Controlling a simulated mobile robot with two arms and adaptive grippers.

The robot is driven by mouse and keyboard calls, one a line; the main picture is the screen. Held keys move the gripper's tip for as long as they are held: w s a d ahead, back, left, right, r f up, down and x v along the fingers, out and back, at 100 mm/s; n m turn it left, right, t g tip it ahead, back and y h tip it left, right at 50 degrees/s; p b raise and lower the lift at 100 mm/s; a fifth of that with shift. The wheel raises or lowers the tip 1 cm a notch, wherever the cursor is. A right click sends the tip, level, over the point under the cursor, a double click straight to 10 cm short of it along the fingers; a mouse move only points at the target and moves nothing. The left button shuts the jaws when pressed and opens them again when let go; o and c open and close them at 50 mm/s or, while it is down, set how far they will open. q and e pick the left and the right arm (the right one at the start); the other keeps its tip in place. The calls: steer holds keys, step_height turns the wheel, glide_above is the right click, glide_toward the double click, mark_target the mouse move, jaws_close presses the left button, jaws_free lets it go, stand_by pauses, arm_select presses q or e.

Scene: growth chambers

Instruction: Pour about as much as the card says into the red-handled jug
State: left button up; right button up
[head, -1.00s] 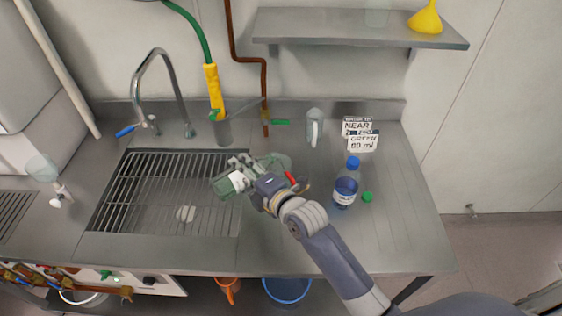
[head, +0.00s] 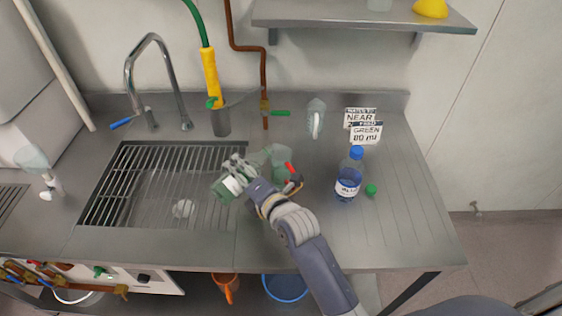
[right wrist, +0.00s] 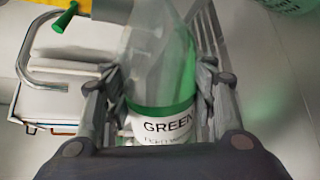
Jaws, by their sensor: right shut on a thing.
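My right gripper (head: 238,176) is shut on a clear bottle of green liquid (head: 225,188), held tilted above the right edge of the sink. Its label reads GREEN in the right wrist view (right wrist: 165,126). The red-handled jug (head: 281,157) stands on the counter just right of the bottle, partly hidden by my gripper and wrist; its red handle shows. It looks greenish low down, but I cannot read its level. The bottle's upper end is near the jug; I cannot tell whether liquid flows. The front card (head: 366,133) reads GREEN and what looks like 80 ml. My left gripper is out of view.
A blue-capped bottle with blue liquid (head: 348,180) and a loose green cap (head: 371,189) are right of my wrist. The sink grate (head: 130,185) is left, with a tap (head: 150,80).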

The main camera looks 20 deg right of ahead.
mark_target(254, 164)
steer(key=shift+w+n+p, duration=0.1)
steer(key=shift+n+p, duration=0.2)
steer(key=shift+p, duration=0.05)
steer(key=shift+d+f+n, duration=0.25)
steer(key=shift+f+n, duration=0.05)
steer(key=shift+f, duration=0.05)
steer(key=shift+a, duration=0.1)
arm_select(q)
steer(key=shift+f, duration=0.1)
arm_select(e)
steer(key=shift+f, duration=0.1)
stand_by(1.2)
